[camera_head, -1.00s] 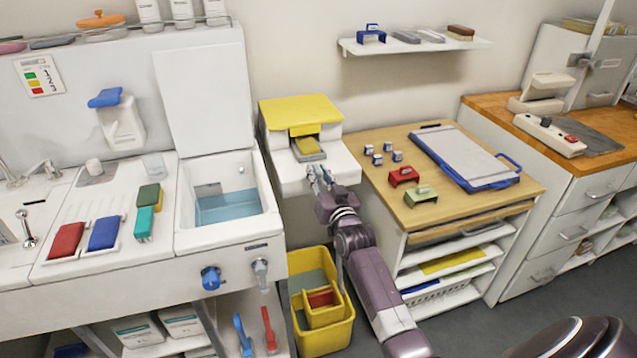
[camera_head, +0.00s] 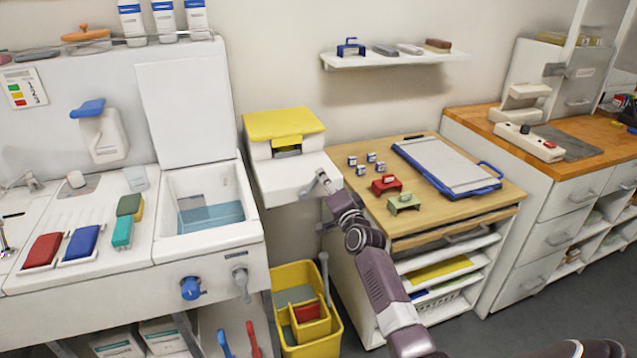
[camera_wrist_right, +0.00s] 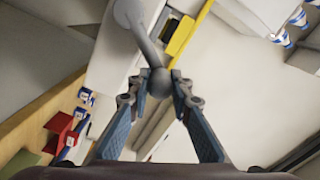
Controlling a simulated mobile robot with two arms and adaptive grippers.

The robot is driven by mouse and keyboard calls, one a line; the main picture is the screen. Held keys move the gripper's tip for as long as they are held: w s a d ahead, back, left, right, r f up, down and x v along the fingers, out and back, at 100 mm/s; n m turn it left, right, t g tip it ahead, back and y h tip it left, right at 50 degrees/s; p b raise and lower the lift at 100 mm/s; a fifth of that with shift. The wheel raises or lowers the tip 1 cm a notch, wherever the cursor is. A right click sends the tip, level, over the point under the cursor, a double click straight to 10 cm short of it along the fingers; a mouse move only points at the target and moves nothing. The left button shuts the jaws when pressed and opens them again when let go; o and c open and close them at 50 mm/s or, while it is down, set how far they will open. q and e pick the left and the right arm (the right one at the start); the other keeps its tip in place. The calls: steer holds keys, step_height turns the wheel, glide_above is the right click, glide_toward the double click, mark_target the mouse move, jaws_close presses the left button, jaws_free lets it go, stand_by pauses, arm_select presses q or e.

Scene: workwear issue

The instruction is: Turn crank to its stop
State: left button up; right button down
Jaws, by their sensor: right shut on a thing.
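The crank is on a white machine with a yellow lid (camera_head: 283,124). In the right wrist view its grey arm (camera_wrist_right: 143,42) runs from a round hub to a ball knob (camera_wrist_right: 158,83). My right gripper (camera_wrist_right: 157,90) is shut on that knob, with a finger on each side. In the head view my right gripper (camera_head: 326,186) is at the machine's front right, partly hidden by its own wrist, and the crank is small there. The slot (camera_head: 287,150) under the lid looks dark. My left gripper is not in view.
A wooden-topped cabinet (camera_head: 420,222) with a clipboard (camera_head: 447,165) and red and green blocks stands close on the right. A sink basin (camera_head: 205,205) is on the left. A yellow bucket (camera_head: 330,335) stands on the floor below the machine.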

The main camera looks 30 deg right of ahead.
steer(key=shift+s+d+f+m+b, duration=0.1)
steer(key=shift+d+f+m+b, duration=0.45)
steer(key=shift+m, duration=0.4)
steer(key=shift+s+d+f+m+b, duration=0.1)
steer(key=shift+d+f+m+b, duration=0.25)
steer(key=shift+f+m, duration=0.45)
steer(key=shift+r+m, duration=0.2)
steer(key=shift+m, duration=0.05)
steer(key=c, duration=1.7)
jaws_free()
steer(key=shift+c, duration=0.2)
steer(key=v, duration=1.2)
steer(key=shift+f, duration=0.1)
